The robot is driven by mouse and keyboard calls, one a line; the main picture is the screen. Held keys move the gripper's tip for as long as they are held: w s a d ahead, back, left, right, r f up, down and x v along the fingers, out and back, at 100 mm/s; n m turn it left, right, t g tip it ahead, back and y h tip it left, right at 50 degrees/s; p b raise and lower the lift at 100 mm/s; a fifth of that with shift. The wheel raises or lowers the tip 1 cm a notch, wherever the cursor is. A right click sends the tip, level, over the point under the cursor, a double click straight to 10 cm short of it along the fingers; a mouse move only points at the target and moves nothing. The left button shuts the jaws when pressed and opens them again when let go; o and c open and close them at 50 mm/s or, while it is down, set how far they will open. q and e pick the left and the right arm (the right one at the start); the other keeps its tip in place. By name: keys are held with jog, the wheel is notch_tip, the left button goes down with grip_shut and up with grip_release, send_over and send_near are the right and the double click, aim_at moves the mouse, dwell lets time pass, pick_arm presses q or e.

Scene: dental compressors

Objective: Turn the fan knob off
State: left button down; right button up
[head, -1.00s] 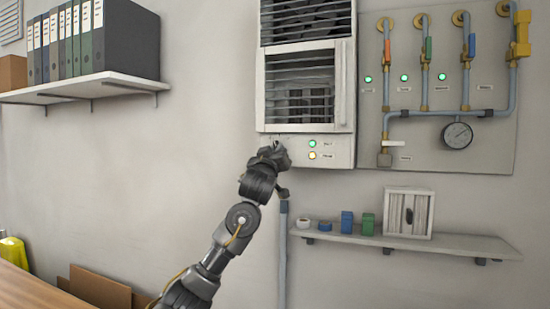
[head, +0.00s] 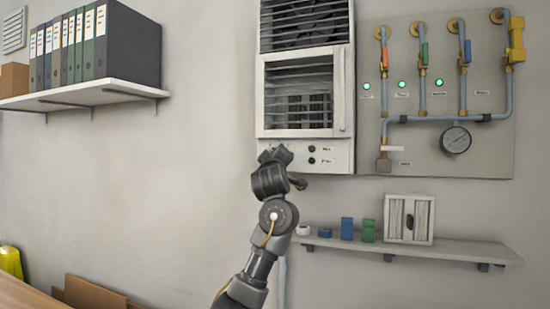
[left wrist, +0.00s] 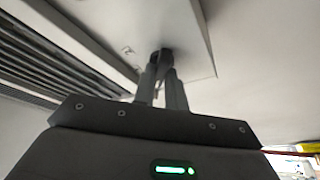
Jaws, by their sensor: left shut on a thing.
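The white fan unit (head: 348,150) hangs on the wall with louvred grilles above a lower panel. In the left wrist view, my two fingers (left wrist: 163,88) are closed around the dark fan knob (left wrist: 161,55) on the white panel. Much of the knob is hidden between the fingertips, and its pointer cannot be read. My right gripper is not in view.
Right of the fan unit is a pipe board (head: 480,155) with valves, lit green lamps and a gauge (head: 455,140). Below, a wall shelf (head: 455,247) holds small items and a framed box (head: 408,219). A binder shelf (head: 85,90) is at upper left.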

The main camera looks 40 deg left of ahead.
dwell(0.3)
pick_arm(q)
jog(key=c, duration=1.4)
grip_release()
jog(key=shift+c, duration=0.2)
jog(key=shift+s, duration=0.15)
jog(key=b+v, duration=0.5)
jog(key=v, duration=0.5)
jog(key=shift+s+d, duration=0.15)
jog(key=shift+s, duration=0.1)
jog(key=shift+f, duration=0.15)
